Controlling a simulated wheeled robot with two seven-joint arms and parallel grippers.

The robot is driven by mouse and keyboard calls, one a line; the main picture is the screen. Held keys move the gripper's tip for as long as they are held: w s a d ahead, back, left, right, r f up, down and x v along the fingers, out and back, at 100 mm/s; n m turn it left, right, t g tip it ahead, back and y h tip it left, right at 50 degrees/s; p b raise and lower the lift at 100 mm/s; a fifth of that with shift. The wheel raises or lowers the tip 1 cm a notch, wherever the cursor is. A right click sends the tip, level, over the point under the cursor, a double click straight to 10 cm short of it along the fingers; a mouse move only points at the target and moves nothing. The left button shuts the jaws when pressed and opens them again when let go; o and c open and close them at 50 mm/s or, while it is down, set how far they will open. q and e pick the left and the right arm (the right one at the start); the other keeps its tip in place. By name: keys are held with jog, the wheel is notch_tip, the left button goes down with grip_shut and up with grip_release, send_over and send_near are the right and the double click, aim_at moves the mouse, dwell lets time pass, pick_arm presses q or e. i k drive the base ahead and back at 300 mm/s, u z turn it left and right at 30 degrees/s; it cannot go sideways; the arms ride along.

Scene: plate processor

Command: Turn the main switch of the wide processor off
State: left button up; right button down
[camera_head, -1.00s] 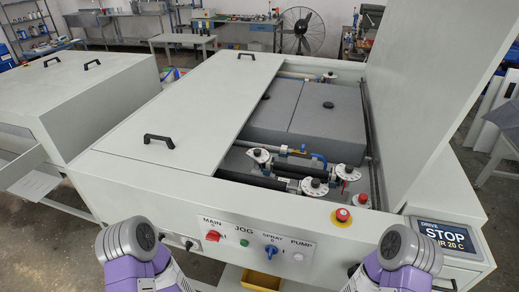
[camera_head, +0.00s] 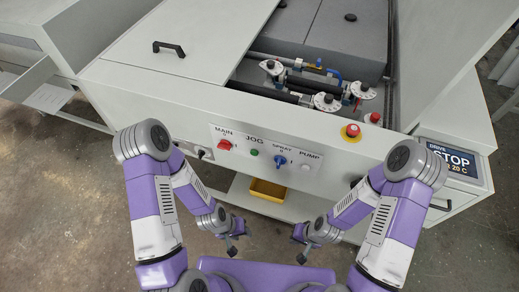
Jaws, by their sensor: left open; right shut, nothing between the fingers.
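The wide processor (camera_head: 120,85) fills the upper middle of the head view, with its white control panel on the front face. The main switch (camera_head: 225,145) is a red knob at the left end of that panel, under the label MAIN; its exact turn position is too small to tell. My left gripper (camera_head: 233,247) is open and empty, low in front of the processor and well below the switch. My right gripper (camera_head: 304,252) is shut and empty, to the right of the left one. Both are apart from the panel.
The panel also holds a green JOG button (camera_head: 254,152), a blue SPRAY knob (camera_head: 280,161) and a white PUMP button (camera_head: 305,167). A red emergency button (camera_head: 352,130) sits on the top edge. A yellow bin (camera_head: 268,190) stands on the lower shelf. A drive display (camera_head: 452,160) is at right.

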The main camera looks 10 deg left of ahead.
aim_at(225, 145)
jog(key=k, duration=1)
jog(key=u, duration=0.85)
jog(key=i, duration=1.15)
jog(key=z, duration=0.7)
